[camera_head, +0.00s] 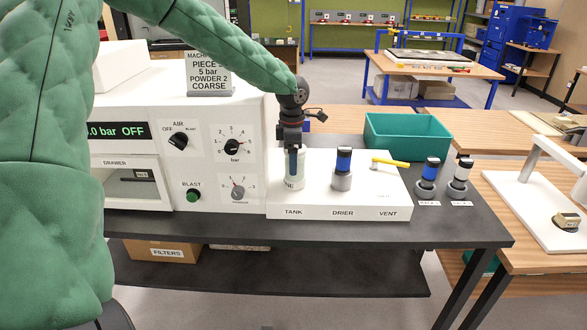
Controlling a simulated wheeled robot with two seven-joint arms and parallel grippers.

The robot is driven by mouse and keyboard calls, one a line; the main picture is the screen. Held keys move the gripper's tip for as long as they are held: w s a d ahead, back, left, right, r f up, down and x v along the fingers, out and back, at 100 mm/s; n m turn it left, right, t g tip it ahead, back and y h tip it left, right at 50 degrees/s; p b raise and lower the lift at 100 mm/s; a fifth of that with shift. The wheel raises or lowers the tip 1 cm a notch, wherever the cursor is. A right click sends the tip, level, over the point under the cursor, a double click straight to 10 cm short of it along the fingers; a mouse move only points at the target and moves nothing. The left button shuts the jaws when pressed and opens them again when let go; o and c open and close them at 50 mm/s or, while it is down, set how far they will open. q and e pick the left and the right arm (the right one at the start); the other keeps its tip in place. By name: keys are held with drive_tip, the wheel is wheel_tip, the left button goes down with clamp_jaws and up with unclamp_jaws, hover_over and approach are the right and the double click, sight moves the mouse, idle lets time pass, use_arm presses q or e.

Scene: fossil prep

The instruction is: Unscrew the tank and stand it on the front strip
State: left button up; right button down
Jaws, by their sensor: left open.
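The tank (295,182) is a pale whitish cylinder standing on the white block (340,206) above the label TANK. My left gripper (293,165) points straight down over it, with its fingers at the tank's top. The gripper is open, and its fingers hide part of the tank's upper end. I cannot tell whether the fingers touch the tank. The front strip cannot be told apart for certain; the white block has a labelled front face reading TANK, DRIER and VENT. My right gripper is not in view.
A blue-and-black drier (342,170) and a yellow vent lever (390,162) sit right of the tank. Two capped cylinders (428,175) stand on the dark table (400,233). A teal bin (408,136) is behind. The white control cabinet (225,180) is close on the left.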

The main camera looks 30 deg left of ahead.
use_arm(q)
drive_tip(key=shift+r, duration=0.1)
drive_tip(key=shift+r+p, duration=0.65)
drive_tip(key=shift+r, duration=1.05)
